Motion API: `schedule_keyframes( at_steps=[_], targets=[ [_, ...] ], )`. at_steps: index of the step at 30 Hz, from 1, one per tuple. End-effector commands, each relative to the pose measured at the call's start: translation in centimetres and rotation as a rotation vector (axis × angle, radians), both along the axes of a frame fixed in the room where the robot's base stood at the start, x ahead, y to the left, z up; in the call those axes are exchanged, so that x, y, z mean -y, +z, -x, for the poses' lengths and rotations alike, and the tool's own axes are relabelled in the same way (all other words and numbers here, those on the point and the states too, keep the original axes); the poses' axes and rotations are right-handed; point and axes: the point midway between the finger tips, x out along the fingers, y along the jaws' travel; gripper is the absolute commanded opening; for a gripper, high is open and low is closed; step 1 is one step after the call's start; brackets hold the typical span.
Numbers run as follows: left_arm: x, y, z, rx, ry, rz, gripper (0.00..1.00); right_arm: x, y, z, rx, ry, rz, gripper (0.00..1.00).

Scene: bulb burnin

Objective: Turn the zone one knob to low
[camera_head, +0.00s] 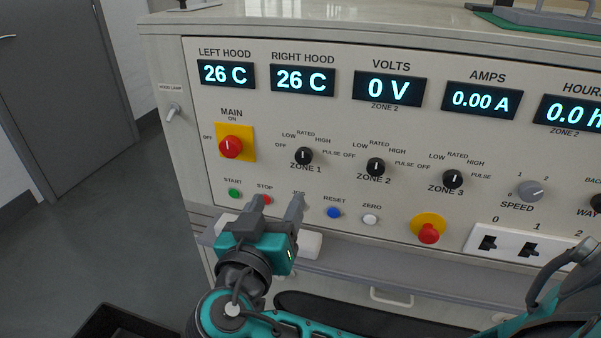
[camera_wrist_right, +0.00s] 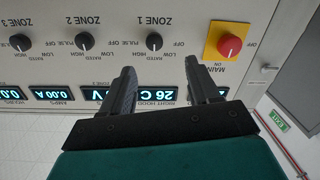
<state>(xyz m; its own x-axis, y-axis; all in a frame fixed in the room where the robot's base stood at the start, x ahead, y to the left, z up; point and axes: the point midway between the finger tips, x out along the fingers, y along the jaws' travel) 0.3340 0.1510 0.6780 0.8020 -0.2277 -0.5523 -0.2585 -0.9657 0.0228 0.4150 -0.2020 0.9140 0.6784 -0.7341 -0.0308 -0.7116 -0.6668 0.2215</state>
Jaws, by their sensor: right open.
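The zone one knob (camera_head: 304,155) is a small black dial on the pale panel, with OFF, LOW, RATED, HIGH and PULSE printed around it. Its white mark looks roughly upright in the head view, but it is too small to read the setting surely. My right gripper (camera_head: 278,203) is open and empty, below and left of the knob in the head view. In the wrist view, where the panel is upside down, the zone one knob (camera_wrist_right: 154,41) shows beyond the open fingers (camera_wrist_right: 160,68), apart from them. My left gripper is not in view.
The zone two knob (camera_head: 376,167) and zone three knob (camera_head: 453,179) are to the right. A red main switch (camera_head: 231,147) sits at the left. Start (camera_head: 234,193), stop (camera_head: 265,199) and reset (camera_head: 334,212) buttons lie below. A shelf edge (camera_head: 390,283) runs under the panel.

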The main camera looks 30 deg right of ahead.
Motion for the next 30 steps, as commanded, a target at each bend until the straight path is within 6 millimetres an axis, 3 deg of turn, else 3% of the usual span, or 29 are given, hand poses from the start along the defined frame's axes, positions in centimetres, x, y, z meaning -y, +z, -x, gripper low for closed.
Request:
schedule_keyframes(
  at_steps=[7,21,30],
  targets=[
    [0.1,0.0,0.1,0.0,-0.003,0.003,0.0,1.6,1.0,-0.6,0.062,-0.044,-0.005,0.61],
    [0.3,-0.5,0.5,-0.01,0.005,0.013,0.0,8.5,0.9,-6.5,0.057,-0.043,-0.005,0.61],
    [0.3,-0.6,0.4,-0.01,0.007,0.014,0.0,10.1,0.8,-7.8,0.054,-0.04,-0.007,0.61]
  ],
)
